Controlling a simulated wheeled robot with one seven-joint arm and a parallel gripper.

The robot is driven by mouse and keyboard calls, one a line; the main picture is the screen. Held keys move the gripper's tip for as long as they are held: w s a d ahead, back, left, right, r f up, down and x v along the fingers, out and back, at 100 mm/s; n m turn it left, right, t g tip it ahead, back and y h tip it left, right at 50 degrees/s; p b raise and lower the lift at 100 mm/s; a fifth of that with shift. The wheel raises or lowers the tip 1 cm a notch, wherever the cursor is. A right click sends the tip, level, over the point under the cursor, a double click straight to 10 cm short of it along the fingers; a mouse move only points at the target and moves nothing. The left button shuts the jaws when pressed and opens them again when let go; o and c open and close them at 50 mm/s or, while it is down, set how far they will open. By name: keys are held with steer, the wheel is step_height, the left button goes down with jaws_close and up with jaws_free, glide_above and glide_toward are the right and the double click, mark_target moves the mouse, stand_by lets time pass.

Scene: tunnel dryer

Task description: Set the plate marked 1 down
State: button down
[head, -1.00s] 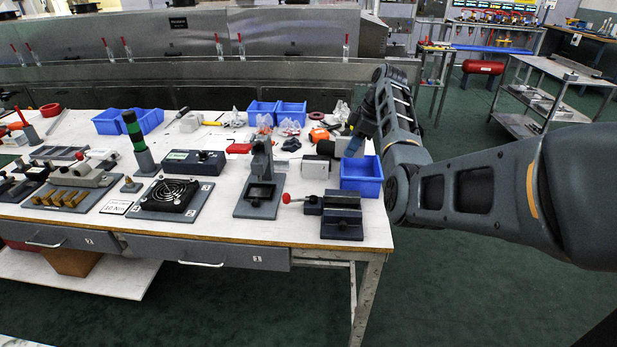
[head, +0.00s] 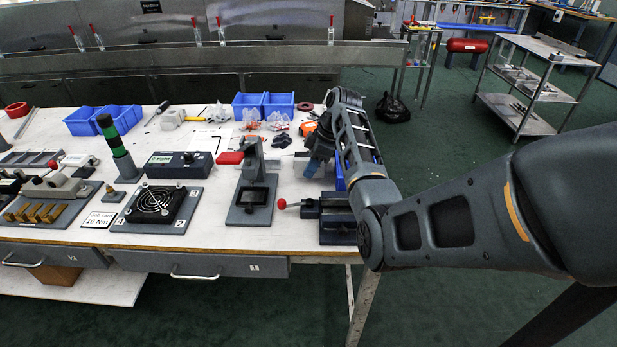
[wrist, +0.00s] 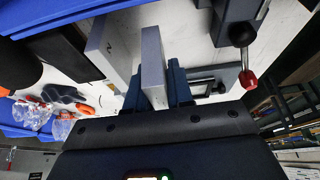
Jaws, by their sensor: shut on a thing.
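In the wrist view my gripper (wrist: 153,92) is shut on a pale grey plate (wrist: 152,58), which stands on edge between its two dark blue fingers. No mark shows on its visible faces. A second pale plate (wrist: 106,50) with a dark mark, which looks like a 2 on its side, stands to its left, apart from it. In the head view my gripper (head: 318,160) is over the right end of the white workbench (head: 225,237), partly hidden by my arm. I cannot tell whether the held plate touches the bench.
A dark vise with a red-knobbed lever (wrist: 247,78) is close right of my gripper in the wrist view; it also stands at the bench's front edge (head: 335,222). A press with a red handle (head: 252,190) stands left of it. A blue bin is mostly behind my arm.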

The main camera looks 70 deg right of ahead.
mark_target(304, 190)
steer(key=shift+w+a+f, duration=0.15)
steer(key=shift+a+f, duration=0.2)
steer(key=shift+a, duration=0.15)
steer(key=shift+f, duration=1.95)
steer(key=shift+f, duration=0.1)
steer(key=c, duration=1)
jaws_free()
steer(key=v, duration=1.2)
